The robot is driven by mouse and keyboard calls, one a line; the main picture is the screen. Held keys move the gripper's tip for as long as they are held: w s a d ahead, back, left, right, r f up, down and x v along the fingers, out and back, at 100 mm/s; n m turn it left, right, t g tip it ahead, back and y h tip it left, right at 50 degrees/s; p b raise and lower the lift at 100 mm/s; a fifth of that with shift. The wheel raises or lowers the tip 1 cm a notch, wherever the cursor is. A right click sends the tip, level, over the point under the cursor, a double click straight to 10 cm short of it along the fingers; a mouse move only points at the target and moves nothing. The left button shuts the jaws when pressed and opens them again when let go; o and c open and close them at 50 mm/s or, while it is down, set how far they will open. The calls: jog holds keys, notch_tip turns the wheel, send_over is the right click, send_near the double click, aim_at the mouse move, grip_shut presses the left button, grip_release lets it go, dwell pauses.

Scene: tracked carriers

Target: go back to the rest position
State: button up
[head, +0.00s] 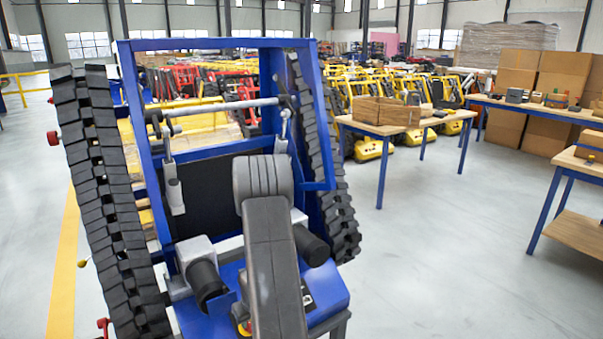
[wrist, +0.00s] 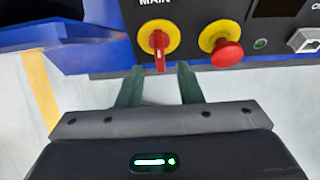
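My gripper (wrist: 160,72) shows in the wrist view with its two dark green fingers apart and nothing held between them. Just beyond the fingertips is a red rotary switch (wrist: 158,43) on a yellow disc, under the word MAIN. Its handle stands upright in the picture and its lower end lies in line with the gap between the fingers. I cannot tell whether the fingers touch it. The switch is on the dark panel of a blue tracked carrier (head: 228,149), which stands close in front of me in the head view. My arm hides the gripper there.
A red push button (wrist: 227,53) on a yellow collar sits right of the switch, beside a grey connector (wrist: 305,40). Black tracks (head: 100,200) flank the carrier. Open floor (head: 440,250) lies to the right.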

jog(key=p+v, duration=0.5)
jog(key=v, duration=0.4)
jog(key=b+x, duration=0.9)
jog(key=x, duration=0.5)
jog(key=shift+f, duration=0.25)
jog(key=shift+r+m, duration=0.25)
jog(key=shift+m, duration=0.25)
jog(key=shift+d+m+y, duration=0.1)
jog(key=shift+m+y, duration=0.2)
jog(key=shift+m, duration=0.2)
jog(key=shift+f+m+g+y, duration=0.1)
jog(key=shift+m+g+y, duration=0.3)
jog(key=shift+m, duration=0.8)
jog(key=m+y+b, duration=0.1)
jog(key=m+b, duration=0.1)
jog(key=shift+m, duration=0.3)
jog(key=shift+m+y+b, duration=0.3)
jog(key=shift+m+y, duration=0.1)
jog(key=shift+m, duration=0.1)
jog(key=shift+r, duration=0.25)
